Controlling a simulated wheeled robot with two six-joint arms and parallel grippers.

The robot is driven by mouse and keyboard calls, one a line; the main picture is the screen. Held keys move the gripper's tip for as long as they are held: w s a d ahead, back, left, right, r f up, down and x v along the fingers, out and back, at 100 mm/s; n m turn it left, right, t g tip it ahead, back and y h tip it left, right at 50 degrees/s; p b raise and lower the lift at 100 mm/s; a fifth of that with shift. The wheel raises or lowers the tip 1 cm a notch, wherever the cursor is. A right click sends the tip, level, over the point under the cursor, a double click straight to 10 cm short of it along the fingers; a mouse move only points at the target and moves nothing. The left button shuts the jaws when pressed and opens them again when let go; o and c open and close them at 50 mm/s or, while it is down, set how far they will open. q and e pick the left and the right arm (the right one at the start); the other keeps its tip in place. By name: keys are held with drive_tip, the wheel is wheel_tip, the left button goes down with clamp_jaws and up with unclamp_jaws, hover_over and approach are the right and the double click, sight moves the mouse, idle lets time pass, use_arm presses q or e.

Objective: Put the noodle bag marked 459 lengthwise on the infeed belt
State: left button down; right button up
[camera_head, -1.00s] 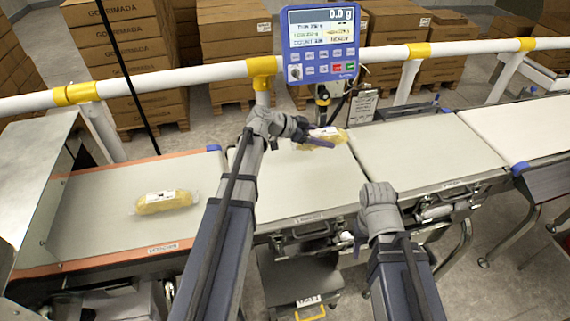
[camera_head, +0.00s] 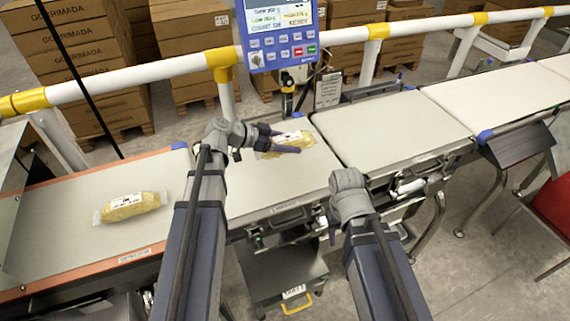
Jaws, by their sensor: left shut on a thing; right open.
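One noodle bag (camera_head: 133,206) with a yellow body and white label lies on the orange-edged belt (camera_head: 70,228) at the left, its long side running roughly along the belt. A second noodle bag (camera_head: 294,139) is between the fingers of my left gripper (camera_head: 284,142), over the middle belt section (camera_head: 262,191). The fingers are shut on it, and I cannot tell whether it touches the belt. The numbers on both bags are too small to read. My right gripper (camera_head: 338,235) is in front of the belts' near edge, empty, with its fingers mostly hidden behind its wrist.
A blue weigher display (camera_head: 280,32) stands behind the middle section, by a white rail with yellow joints (camera_head: 221,57). A further belt section (camera_head: 392,130) to the right is bare. A red chair (camera_head: 553,196) stands at the right. Stacked cartons (camera_head: 75,60) are behind.

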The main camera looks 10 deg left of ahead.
sight(255, 153)
use_arm(q)
drive_tip(key=shift+f+b, duration=2.65)
drive_tip(key=shift+f, duration=0.6)
use_arm(e)
wheel_tip(255, 153, down, 7)
drive_tip(key=shift+r, duration=0.2)
use_arm(q)
drive_tip(key=shift+f, duration=0.2)
unclamp_jaws()
use_arm(e)
drive_tip(key=shift+f, duration=0.1)
use_arm(q)
drive_tip(key=shift+r, duration=0.1)
drive_tip(key=shift+r, duration=0.2)
drive_tip(key=p+v, duration=0.5)
drive_tip(key=v, duration=0.5)
drive_tip(key=shift+s+a+r, duration=0.1)
drive_tip(key=shift+s+a, duration=0.05)
drive_tip(key=shift+s+a+r+p, duration=0.25)
drive_tip(key=shift+s+a+p, duration=0.15)
drive_tip(key=shift+a, duration=0.2)
use_arm(e)
drive_tip(key=shift+r, duration=3)
